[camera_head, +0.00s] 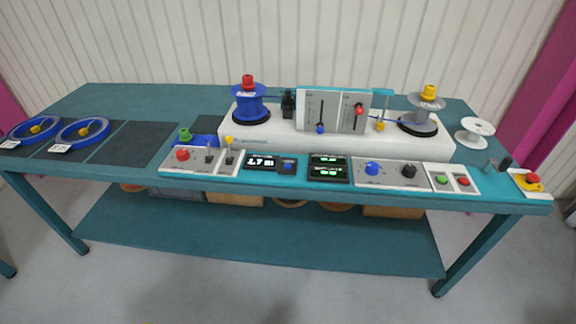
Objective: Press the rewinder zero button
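The rewinder (430,145) is a long white unit at the back of the teal bench, with a blue reel (249,108) on its left and a grey reel (422,118) on its right. In front of it a black length display (261,162) reads about 1.7 m. A small dark box with a blue button (288,166) sits just right of that display; its label is too small to read, so I cannot tell whether it is the zero button. Neither of my grippers is in view.
Beside the buttons are a two-line green display (328,168), a panel with blue and black knobs (390,182), green and red buttons (452,181) and a red emergency stop (532,180). A lever panel (200,170) stands left. Blue cable coils (82,132) lie far left.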

